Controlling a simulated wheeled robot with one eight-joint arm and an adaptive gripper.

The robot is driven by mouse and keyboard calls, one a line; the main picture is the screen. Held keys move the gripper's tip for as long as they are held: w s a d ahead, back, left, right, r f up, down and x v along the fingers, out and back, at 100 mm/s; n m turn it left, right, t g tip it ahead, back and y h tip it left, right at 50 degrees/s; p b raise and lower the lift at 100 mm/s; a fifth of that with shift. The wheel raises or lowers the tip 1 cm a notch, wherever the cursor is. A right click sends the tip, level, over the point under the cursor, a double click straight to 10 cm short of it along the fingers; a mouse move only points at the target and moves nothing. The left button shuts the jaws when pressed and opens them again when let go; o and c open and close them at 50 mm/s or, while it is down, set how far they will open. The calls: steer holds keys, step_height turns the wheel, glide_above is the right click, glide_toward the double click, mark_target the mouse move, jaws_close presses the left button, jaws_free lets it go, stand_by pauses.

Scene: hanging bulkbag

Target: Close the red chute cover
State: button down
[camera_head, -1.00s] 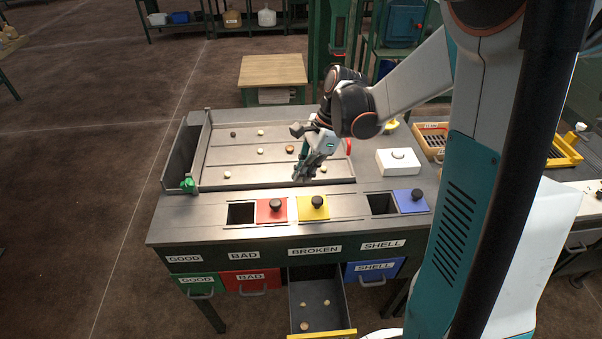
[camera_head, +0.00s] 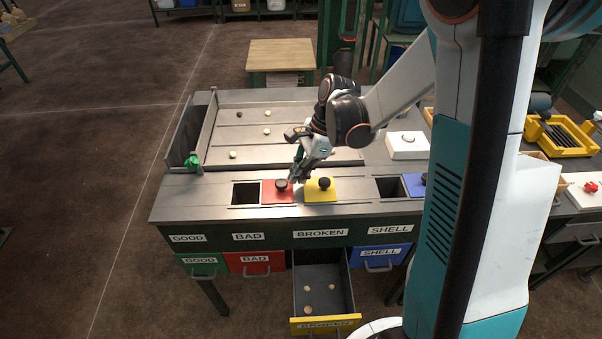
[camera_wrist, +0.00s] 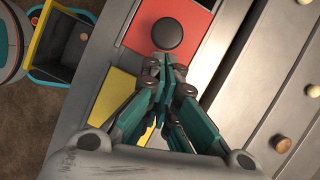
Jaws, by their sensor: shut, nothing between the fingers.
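The red chute cover (camera_head: 270,196) is a flat square plate with a round black knob (camera_head: 281,185). It lies right of a dark open chute hole (camera_head: 245,194), above the BAD label. The hole is uncovered. My gripper (camera_head: 293,178) is shut and empty, low over the table, with its fingertips at the knob's right side. In the wrist view, the gripper's tips (camera_wrist: 163,60) are just below the knob (camera_wrist: 168,34) over the red cover (camera_wrist: 133,38). I cannot tell whether they touch the knob.
A yellow cover (camera_head: 319,195) with a black knob sits close to the right of the red one. Further right is another open hole (camera_head: 390,188) beside a blue cover (camera_head: 413,185), partly behind my arm. The BROKEN drawer (camera_head: 322,283) stands open in front. A sorting tray (camera_head: 245,142) lies behind.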

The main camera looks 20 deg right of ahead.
glide_toward(266, 187)
steer(key=a+f, duration=0.1)
steer(key=f, duration=0.1)
steer(key=a+f, duration=0.2)
steer(key=shift+w+a+f, duration=0.15)
steer(key=shift+a+f, duration=0.15)
steer(key=shift+f, duration=0.05)
